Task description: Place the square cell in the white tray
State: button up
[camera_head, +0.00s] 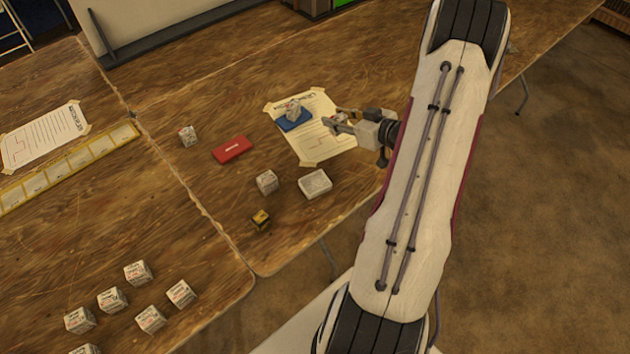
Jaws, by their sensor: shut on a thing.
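My gripper (334,121) is above the taped paper sheet, to the right of the blue tray. Its fingers are shut on a small pale object that looks like the square cell (339,117); the fingers and the small size hide most of it. The white tray (315,184) lies on the wooden table below and a little left of the gripper, with nothing visible on it. The gripper is apart from the white tray.
A pale block sits on the blue tray (289,126). A red tray (232,150), pale cubes (267,182) (188,135) and a yellow-black cube (261,219) lie nearby. Several cubes stand at lower left. The table's edge runs just right of the white tray.

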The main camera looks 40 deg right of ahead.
jog(key=s+a+r+n+g+y, duration=0.1)
jog(key=s+a+n+y, duration=0.3)
jog(key=a, duration=0.9)
jog(key=shift+s+a+r+y, duration=0.15)
jog(key=shift+s+r+y, duration=0.3)
jog(key=shift+s, duration=0.3)
jog(key=shift+f, duration=0.1)
send_over(314, 186)
jog(key=shift+f, duration=2.85)
jog(key=shift+f, duration=0.1)
jog(key=shift+f, duration=2)
jog(key=shift+f, duration=0.15)
jog(key=o, duration=1.2)
